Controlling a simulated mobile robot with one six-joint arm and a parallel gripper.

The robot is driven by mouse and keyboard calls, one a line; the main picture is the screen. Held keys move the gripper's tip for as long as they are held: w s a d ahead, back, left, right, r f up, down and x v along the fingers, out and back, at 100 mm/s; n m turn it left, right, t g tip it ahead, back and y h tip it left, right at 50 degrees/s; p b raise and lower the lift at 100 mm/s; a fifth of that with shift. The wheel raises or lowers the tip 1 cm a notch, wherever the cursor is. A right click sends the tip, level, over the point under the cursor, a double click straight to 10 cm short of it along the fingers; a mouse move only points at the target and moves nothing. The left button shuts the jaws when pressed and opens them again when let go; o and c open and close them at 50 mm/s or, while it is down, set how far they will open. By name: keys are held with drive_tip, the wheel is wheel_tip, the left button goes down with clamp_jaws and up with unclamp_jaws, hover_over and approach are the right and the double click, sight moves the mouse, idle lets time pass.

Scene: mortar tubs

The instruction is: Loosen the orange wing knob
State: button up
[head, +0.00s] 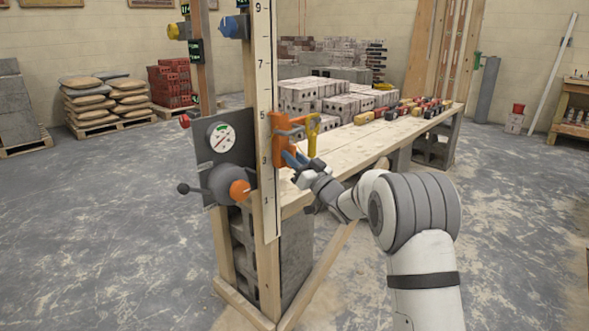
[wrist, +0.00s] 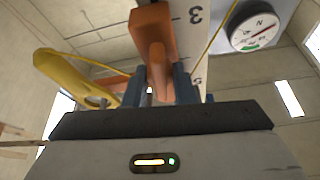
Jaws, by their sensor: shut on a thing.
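An orange clamp (head: 279,148) sits on the numbered wooden post, between the marks 3 and 5. In the wrist view, the orange wing knob (wrist: 158,58) points down from the orange body (wrist: 150,28). My gripper (head: 291,158) reaches the clamp from the right. Its two blue fingers (wrist: 160,88) stand on either side of the knob's wing and are shut on it. In the head view the fingers cover the knob, so its turn angle cannot be told there. A yellow handle (head: 313,134) hangs beside the clamp, just right of the fingers.
A grey panel with a dial gauge (head: 221,138) and an orange round knob (head: 239,189) is left of the post (head: 264,90). A black-ball lever sticks out left.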

drive_tip(key=shift+r+n+g+y+b, duration=0.1)
drive_tip(key=shift+n+g+y+b, duration=0.45)
drive_tip(key=shift+n, duration=0.75)
drive_tip(key=shift+a, duration=0.1)
drive_tip(key=o, duration=1)
drive_tip(key=p+v, duration=0.1)
drive_tip(key=v, duration=0.7)
